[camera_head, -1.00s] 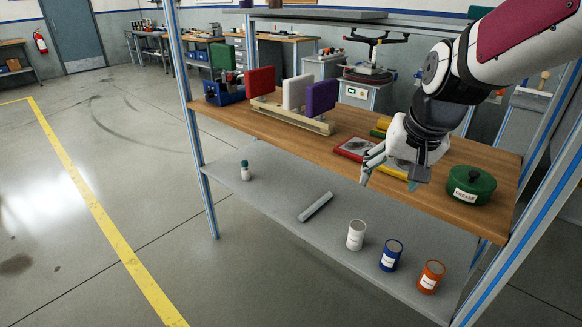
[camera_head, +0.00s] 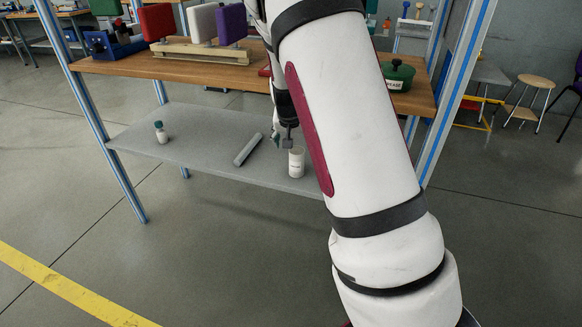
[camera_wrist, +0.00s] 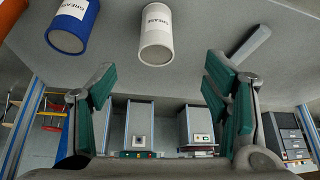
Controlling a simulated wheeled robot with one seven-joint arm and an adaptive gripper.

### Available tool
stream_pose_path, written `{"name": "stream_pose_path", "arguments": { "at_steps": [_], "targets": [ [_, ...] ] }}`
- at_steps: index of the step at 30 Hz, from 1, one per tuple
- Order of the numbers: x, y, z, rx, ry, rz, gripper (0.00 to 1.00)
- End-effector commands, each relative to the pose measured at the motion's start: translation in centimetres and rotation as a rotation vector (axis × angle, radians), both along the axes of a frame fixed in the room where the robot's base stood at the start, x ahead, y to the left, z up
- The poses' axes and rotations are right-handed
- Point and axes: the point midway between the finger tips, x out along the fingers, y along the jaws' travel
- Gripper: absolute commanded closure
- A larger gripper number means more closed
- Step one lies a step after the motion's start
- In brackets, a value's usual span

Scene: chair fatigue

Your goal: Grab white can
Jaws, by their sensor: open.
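The white can (camera_head: 296,165) stands upright on the grey lower shelf (camera_head: 195,150), partly beside my forearm in the head view. In the wrist view, which looks upside down, the white can (camera_wrist: 157,38) carries a "GREASE" label and lies beyond the fingertips, roughly centred between them. My gripper (camera_wrist: 160,85) is open and empty, with green-padded fingers spread wide. In the head view my gripper (camera_head: 282,138) is small and partly hidden by my arm, just beside and above the can's top. I cannot tell whether it touches the can.
A blue can (camera_wrist: 73,25) stands near the white can, with an orange can (camera_wrist: 10,12) past it; my arm hides both in the head view. A grey bar (camera_head: 248,149) and a small green-capped bottle (camera_head: 161,132) are on the lower shelf. The wooden shelf (camera_head: 180,76) is above.

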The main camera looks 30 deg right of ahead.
Motion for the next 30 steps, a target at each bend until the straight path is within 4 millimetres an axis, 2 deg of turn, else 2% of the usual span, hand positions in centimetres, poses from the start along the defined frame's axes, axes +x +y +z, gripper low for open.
{"name": "stream_pose_path", "arguments": {
  "at_steps": [5, 15, 23, 30],
  "targets": [
    [0.5, -0.8, -1.4, -0.012, -0.002, -0.009, 0.3],
    [2.4, -2.5, -6.0, -0.011, 0.0, -0.008, 0.3],
    [2.9, -2.9, -7.2, -0.01, -0.002, -0.008, 0.3],
    [3.6, -4.2, -10.0, -0.01, -0.001, -0.01, 0.3]
  ]
}}
